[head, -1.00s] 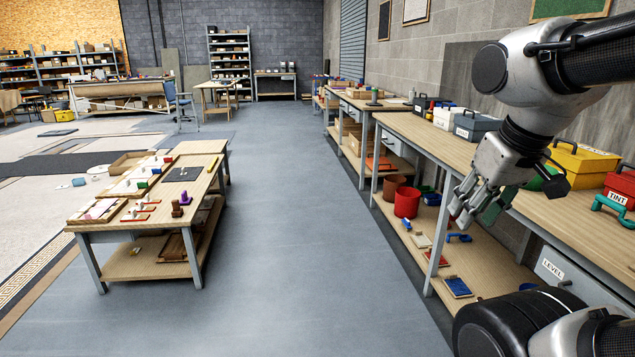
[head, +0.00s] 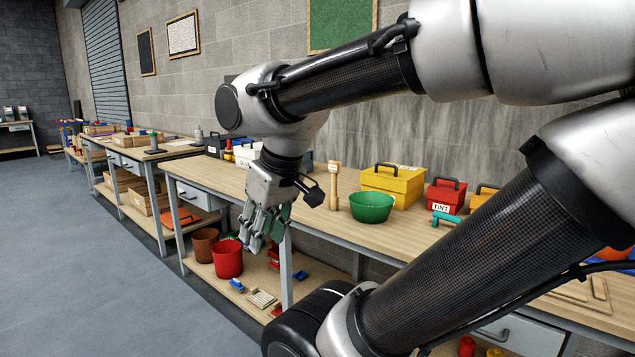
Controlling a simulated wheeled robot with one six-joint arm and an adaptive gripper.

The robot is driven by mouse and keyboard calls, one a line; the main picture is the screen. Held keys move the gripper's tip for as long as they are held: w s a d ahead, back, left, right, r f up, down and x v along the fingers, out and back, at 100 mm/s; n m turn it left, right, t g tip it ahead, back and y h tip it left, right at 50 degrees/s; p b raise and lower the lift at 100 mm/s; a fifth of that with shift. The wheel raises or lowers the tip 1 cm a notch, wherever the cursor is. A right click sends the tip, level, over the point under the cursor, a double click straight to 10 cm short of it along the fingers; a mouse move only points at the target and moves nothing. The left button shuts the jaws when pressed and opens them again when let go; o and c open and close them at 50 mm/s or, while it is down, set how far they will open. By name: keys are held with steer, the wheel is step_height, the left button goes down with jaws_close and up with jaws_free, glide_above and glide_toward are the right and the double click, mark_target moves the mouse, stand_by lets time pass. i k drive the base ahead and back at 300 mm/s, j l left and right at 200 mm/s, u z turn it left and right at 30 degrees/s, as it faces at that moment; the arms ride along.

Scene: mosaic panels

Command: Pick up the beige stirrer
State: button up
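A beige wooden stirrer (head: 334,188) stands upright on the workbench, just left of a green bowl (head: 372,207). It has a narrow handle with a wider end at the top. My gripper (head: 262,246) hangs with its fingers downward, left of the stirrer in the picture, over the front edge of the bench. Its fingers look spread apart and nothing shows between them. It is clear of the stirrer.
The long workbench (head: 330,228) runs along the wall. A yellow toolbox (head: 393,188) and a red TINT box (head: 445,197) stand behind and right of the bowl. A red bucket (head: 227,260) is on the shelf below. Open floor (head: 90,270) lies at left.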

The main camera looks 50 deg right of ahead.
mark_target(335, 168)
steer(key=i+z, duration=0.3)
steer(key=i+j+z, duration=0.35)
steer(key=i, duration=0.2)
steer(key=i+z, duration=0.25)
steer(key=z, duration=0.2)
steer(key=i+z, duration=0.25)
steer(key=z, duration=0.15)
steer(key=i+j+z, duration=0.2)
steer(key=z, duration=0.25)
steer(key=i+j+z, duration=0.2)
steer(key=z, duration=0.2)
